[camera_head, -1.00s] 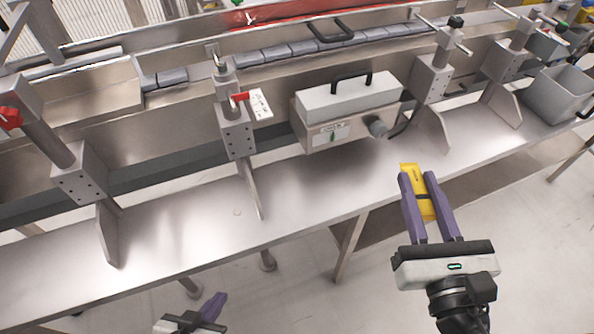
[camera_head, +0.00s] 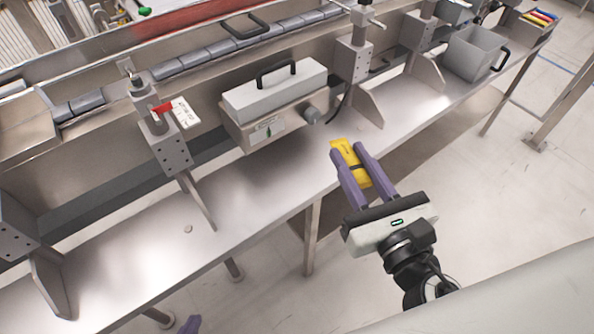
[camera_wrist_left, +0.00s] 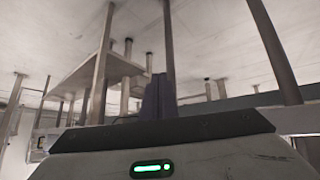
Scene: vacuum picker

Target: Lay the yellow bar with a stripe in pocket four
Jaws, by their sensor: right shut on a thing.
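The yellow bar (camera_head: 341,147) has a dark stripe across it. In the head view my right gripper (camera_head: 346,151) is shut on it, with the bar between its two purple fingers and its end sticking out past the tips. The bar is held in front of the steel bench's front edge. My left gripper (camera_head: 191,324) shows only a purple fingertip at the bottom edge of the head view. In the left wrist view its fingers (camera_wrist_left: 158,92) stand close together with nothing seen between them. Pocket four cannot be made out.
A steel bench (camera_head: 120,262) runs across the view with upright brackets (camera_head: 170,145). A grey box with a black handle (camera_head: 275,92) sits at its back. A grey bin (camera_head: 470,55) stands at the right. Coloured bars (camera_head: 541,17) lie at the far right.

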